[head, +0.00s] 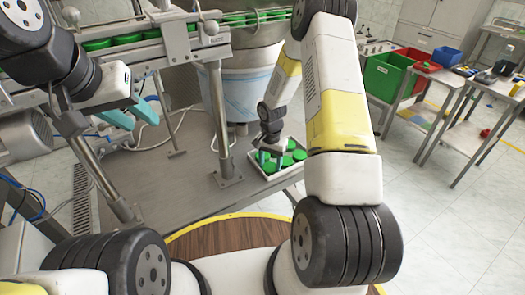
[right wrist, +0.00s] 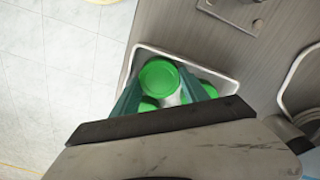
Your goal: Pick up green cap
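Several green caps (head: 289,160) lie in a white tray (head: 267,178) on the grey platform. In the right wrist view one green cap (right wrist: 158,77) sits uppermost, with other caps lower and partly hidden by my gripper. My right gripper (head: 272,152) reaches down over the tray, partly hidden by its own wrist. In the right wrist view its teal fingers (right wrist: 160,84) are spread, one on each side of the uppermost cap. I cannot tell whether they touch it. My left gripper (head: 132,112) is open and empty at the left, below the feeder rail.
The feeder rail (head: 145,50) carries a row of green caps above the platform. A metal post (head: 220,120) stands left of the tray. Green bin (head: 385,76), red bin (head: 415,62) and blue bin (head: 446,56) stand on a table at right.

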